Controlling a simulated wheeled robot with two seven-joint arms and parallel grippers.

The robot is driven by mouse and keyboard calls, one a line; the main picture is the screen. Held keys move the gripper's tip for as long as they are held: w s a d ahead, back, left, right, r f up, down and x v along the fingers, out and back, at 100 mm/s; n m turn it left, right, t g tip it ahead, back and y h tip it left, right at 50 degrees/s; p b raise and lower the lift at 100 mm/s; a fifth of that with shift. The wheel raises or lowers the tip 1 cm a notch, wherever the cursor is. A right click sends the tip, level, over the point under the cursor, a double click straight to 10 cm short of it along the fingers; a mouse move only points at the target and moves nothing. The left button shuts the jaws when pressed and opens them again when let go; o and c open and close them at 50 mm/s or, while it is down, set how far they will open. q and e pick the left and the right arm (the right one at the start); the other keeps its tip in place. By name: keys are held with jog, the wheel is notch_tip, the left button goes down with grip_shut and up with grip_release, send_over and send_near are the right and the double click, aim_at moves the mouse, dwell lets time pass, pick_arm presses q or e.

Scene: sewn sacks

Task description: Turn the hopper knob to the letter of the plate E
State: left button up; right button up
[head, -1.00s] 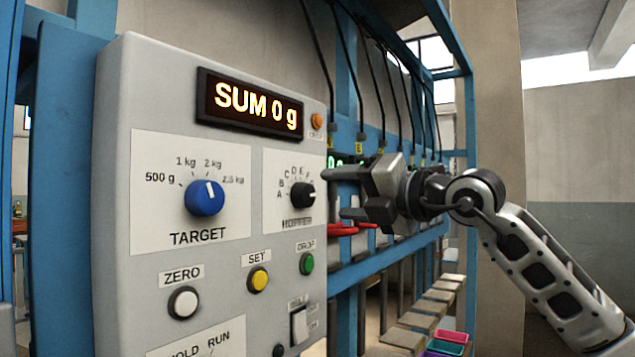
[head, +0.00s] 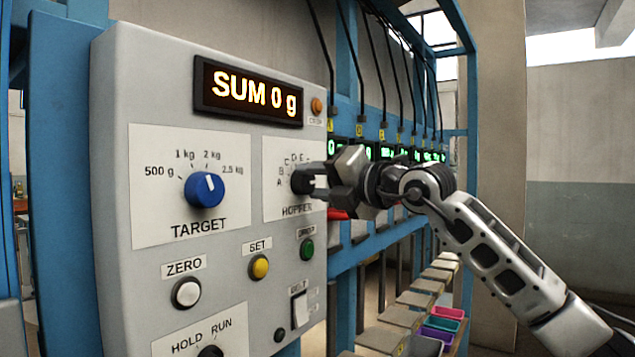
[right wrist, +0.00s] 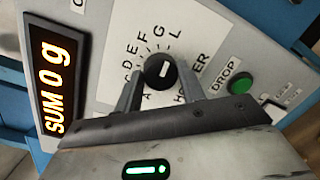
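The hopper knob (head: 298,182) is a black dial with a white mark on the grey control panel (head: 120,130), mostly hidden by my right gripper in the head view. In the right wrist view the knob (right wrist: 160,70) shows whole, with letters in an arc around it. No plate with a readable E shows. My left gripper is out of view.
The display (head: 248,92) reads SUM 0 g. A blue TARGET knob (head: 204,190), a white ZERO button (head: 186,292), a yellow SET button (head: 259,267) and a green DROP button (head: 307,250) surround the hopper dial. A blue frame (head: 400,240) with cables and small yellow tags stands right.

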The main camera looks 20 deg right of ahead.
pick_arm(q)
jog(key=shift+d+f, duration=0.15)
pick_arm(e)
jog(key=shift+f, duration=0.1)
jog(key=shift+n+b, duration=0.95)
jog(key=shift+n, duration=0.05)
jog(key=n+b, duration=0.1)
jog(key=n, duration=0.2)
jog(key=shift+n+y+b, duration=0.3)
jog(key=shift+b, duration=0.1)
jog(key=n+b, duration=0.1)
jog(key=n, duration=0.2)
jog(key=shift+n+t+y, duration=0.3)
jog(key=shift+n, duration=0.1)
jog(key=n, duration=0.3)
jog(key=shift+n+y, duration=0.3)
jog(key=shift+n, duration=0.1)
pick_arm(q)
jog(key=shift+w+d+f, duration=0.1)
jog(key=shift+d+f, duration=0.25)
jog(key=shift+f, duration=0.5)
pick_arm(e)
jog(key=shift+n, duration=1.2)
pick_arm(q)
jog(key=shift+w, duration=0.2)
pick_arm(e)
jog(key=shift+n, duration=0.3)
